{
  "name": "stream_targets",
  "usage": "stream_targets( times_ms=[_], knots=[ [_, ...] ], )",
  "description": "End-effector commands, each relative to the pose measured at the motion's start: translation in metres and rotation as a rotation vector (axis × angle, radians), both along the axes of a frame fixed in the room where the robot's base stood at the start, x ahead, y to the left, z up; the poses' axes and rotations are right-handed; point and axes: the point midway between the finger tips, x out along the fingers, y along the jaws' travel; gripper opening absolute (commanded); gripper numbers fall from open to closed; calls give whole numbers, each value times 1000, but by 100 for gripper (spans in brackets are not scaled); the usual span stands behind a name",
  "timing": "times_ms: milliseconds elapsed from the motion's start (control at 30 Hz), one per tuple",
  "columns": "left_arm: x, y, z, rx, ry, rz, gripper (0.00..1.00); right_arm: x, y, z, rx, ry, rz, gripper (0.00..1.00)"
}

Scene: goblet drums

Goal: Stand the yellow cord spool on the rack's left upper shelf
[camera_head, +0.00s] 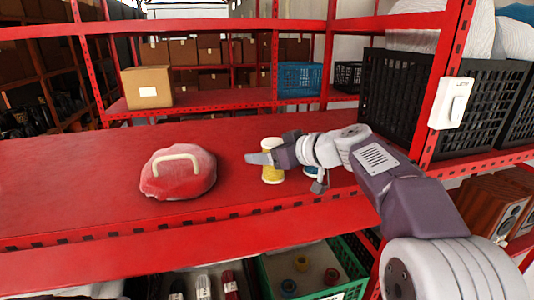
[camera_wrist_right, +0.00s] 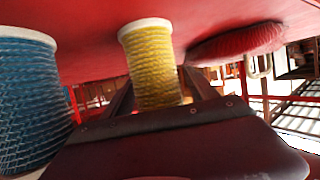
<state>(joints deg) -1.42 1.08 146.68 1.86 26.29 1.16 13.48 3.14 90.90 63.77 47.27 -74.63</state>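The yellow cord spool (camera_head: 272,174) is on the near red shelf (camera_head: 90,165), partly covered by my right gripper (camera_head: 260,158) in the head view. In the right wrist view the spool (camera_wrist_right: 152,60) sits between the two fingers (camera_wrist_right: 160,85), with its pale end flange against the red surface. The fingers flank it closely, but whether they press on it is not clear. The spool's other end is hidden behind the gripper body. My left gripper is not in view. I cannot tell which shelf is the left upper one.
A blue spool (camera_wrist_right: 25,95) stands close beside the gripper. A red round item with a cream handle (camera_head: 178,172) lies left on the shelf. A black crate (camera_head: 392,97) and a red post (camera_head: 446,80) are at the right. A cardboard box (camera_head: 147,87) and blue basket (camera_head: 300,78) stand behind.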

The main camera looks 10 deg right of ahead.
Motion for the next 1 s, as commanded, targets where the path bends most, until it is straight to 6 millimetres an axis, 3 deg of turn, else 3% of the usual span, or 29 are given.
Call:
stream_targets(
  times_ms=[200, 333, 400, 600, 800, 1000],
  knots=[
    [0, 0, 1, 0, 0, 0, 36, 0, 0, 1, 0, 0, 0, 67],
    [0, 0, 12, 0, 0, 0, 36, 0, 0, 9, 0, 0, -1, 67],
    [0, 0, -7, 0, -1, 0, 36, -10, -8, 5, -1, -5, -4, 67],
    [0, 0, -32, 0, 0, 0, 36, -45, -30, 20, -2, -5, -6, 67],
    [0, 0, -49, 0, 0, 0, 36, -76, -49, 36, -2, -3, -6, 67],
    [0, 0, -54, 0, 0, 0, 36, -93, -58, 47, -1, 0, -2, 67]
  ],
)
